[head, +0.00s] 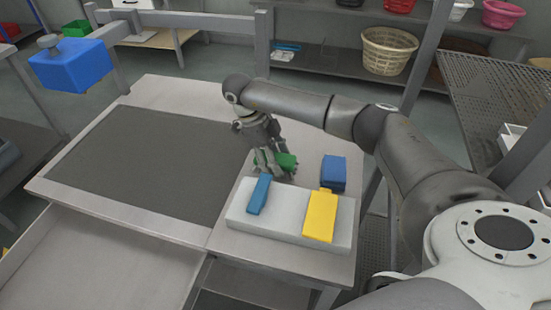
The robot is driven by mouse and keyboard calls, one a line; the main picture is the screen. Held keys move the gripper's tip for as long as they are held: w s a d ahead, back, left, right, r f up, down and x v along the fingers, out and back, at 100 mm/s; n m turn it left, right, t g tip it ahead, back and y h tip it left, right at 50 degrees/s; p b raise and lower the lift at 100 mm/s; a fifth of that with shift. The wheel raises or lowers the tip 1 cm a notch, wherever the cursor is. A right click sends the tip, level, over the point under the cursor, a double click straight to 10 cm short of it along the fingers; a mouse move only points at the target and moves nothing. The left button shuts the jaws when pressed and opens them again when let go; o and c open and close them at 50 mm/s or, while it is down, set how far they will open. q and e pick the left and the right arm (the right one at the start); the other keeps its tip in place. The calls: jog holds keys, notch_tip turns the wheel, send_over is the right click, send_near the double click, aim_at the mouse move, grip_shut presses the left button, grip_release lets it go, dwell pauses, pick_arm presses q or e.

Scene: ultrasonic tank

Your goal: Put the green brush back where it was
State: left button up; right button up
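The green brush (288,160) is at the back edge of the pale block on the right part of the table. It is partly hidden by my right gripper (273,166), which comes down from above with its fingers around or right beside it. I cannot tell whether the fingers are closed on it or whether the brush rests on something. My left gripper is not in view.
The pale block (275,225) carries a blue bar (259,194) and a yellow piece (321,215). A blue block (334,172) stands behind its right end. The dark mat (150,160) on the table's left is clear. An open drawer (95,265) juts out at front left.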

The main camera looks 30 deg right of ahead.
jog(key=shift+o, duration=0.2)
jog(key=shift+r, duration=0.25)
jog(key=v, duration=1.1)
jog(key=shift+r, duration=0.4)
jog(key=shift+a+r+p, duration=0.1)
jog(key=shift+p, duration=0.2)
